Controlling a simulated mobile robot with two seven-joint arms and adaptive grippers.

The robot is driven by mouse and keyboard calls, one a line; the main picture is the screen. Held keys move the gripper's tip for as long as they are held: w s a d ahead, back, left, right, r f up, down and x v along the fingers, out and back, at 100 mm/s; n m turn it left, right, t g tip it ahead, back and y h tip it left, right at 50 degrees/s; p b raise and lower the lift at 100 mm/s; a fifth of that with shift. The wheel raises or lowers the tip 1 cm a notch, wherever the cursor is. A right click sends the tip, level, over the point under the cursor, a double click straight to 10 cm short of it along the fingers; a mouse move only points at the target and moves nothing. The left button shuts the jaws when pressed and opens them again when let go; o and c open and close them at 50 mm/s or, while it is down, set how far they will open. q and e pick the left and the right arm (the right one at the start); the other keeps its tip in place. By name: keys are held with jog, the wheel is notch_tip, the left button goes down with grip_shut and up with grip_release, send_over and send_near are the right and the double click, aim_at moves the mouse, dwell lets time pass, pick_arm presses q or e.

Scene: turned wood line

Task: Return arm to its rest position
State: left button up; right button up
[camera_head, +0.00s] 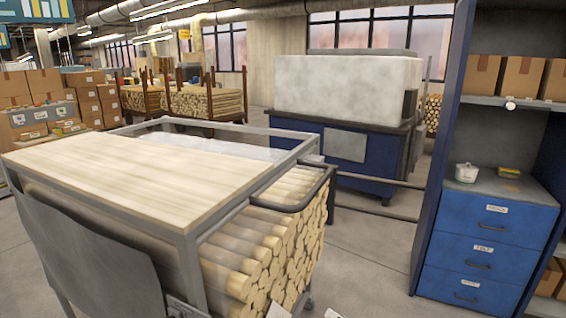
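Neither of my grippers is in view, and I cannot see what they hold or where they are. No arm of mine can be clearly made out. Small pale shapes show at the bottom edge below the cart, too cut off to identify. A grey metal cart (183,235) with a wooden top (120,170) stands close in front at the left. Turned wood rods (262,262) lie stacked under its top.
A blue cabinet (484,243) with drawers stands at the right, a white canister (466,173) on it. Cardboard boxes (481,76) sit on the shelf above. A blue-and-white machine (350,85) stands behind the cart. Clear floor (372,262) lies between cart and cabinet.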

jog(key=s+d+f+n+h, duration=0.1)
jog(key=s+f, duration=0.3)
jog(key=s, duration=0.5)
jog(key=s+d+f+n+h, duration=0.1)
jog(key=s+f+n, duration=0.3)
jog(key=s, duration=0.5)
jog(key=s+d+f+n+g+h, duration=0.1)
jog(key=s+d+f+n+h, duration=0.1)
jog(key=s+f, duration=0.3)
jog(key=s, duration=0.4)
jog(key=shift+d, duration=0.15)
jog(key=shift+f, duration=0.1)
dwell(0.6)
